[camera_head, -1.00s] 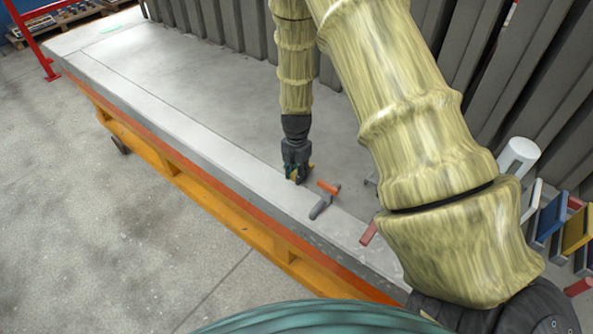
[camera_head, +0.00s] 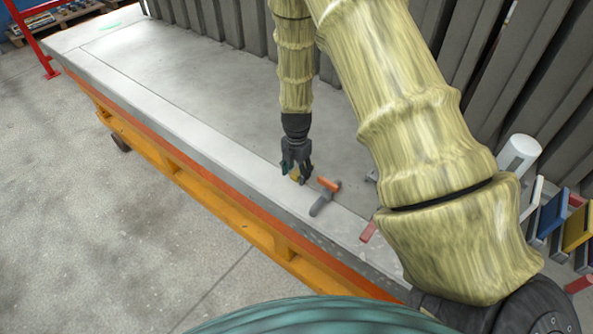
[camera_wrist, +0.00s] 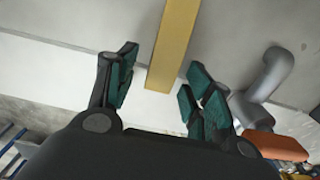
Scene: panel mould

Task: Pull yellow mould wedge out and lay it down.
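The yellow mould wedge (camera_wrist: 174,45) is a long straight bar in the wrist view. It runs from the top edge down between my fingers, across the seam between grey bed and pale strip. My gripper (camera_wrist: 160,82) is open, with teal pads on both sides of the wedge and a visible gap on each side. In the head view, my gripper (camera_head: 297,171) points down at the mould's near edge. Only a small part of the wedge (camera_head: 294,174) shows there between the fingers. Whether it lies flat is hard to tell.
A grey tool with an orange end (camera_head: 319,205) lies just right of my gripper. A red piece (camera_head: 368,231) is further right. The pale mould edge (camera_head: 190,130) runs along the orange frame (camera_head: 200,193). The bed to the left is clear. Grey panels (camera_head: 225,25) stand behind.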

